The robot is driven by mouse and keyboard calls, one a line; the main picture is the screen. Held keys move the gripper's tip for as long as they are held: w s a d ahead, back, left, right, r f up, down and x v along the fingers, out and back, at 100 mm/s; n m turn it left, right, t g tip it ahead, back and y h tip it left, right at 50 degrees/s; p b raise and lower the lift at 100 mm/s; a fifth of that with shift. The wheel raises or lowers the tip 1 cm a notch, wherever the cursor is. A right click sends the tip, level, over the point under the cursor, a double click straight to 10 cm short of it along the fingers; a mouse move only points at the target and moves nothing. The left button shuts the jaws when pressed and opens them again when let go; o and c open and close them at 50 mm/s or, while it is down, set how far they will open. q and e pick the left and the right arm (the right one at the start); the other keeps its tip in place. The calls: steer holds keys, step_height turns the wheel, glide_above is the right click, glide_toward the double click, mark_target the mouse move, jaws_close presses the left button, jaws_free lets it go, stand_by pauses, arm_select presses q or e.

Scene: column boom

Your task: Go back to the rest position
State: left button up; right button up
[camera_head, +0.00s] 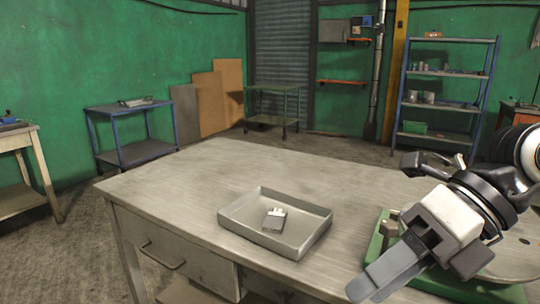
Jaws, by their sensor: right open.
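My right gripper (392,270) comes in from the right side of the view, above the right end of the workbench. It is open and appears empty, with one long grey finger seen clearly and the other partly hidden. A grey shallow tray (243,229) lies on the bench to the left of the gripper and apart from it. A small metal lighter-like object (274,219) lies inside the tray. My left gripper is not in view.
The grey workbench (180,185) has free room behind and left of the tray. A green machine base with a round metal plate (515,255) stands at its right end, behind and below my gripper. A blue cart (135,153) and blue shelving (440,95) stand farther back.

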steer(key=w+a+r+m+y, duration=0.1)
steer(key=a+r+m+y, duration=0.2)
steer(key=a+m+y, duration=0.75)
steer(key=w+d+f+m+t+h, duration=0.4)
steer(key=d+f+m+t, duration=0.15)
steer(key=m+t, duration=0.45)
steer(key=w+d+f+m+t+h, duration=0.35)
steer(key=f+m+t, duration=0.25)
steer(key=m+t, duration=0.4)
steer(key=s+d+f+m+g+h, duration=0.1)
steer(key=s+f+m+g+h, duration=0.3)
steer(key=f, duration=0.8)
steer(key=s+d+f+m+g+h, duration=0.2)
steer(key=s+f+m+g+h, duration=0.2)
steer(key=f, duration=0.9)
steer(key=s+m, duration=0.2)
steer(key=s, duration=0.1)
steer(key=shift+s+f+h+p, duration=0.15)
steer(key=shift+f+h+p, duration=0.15)
steer(key=shift+p, duration=0.1)
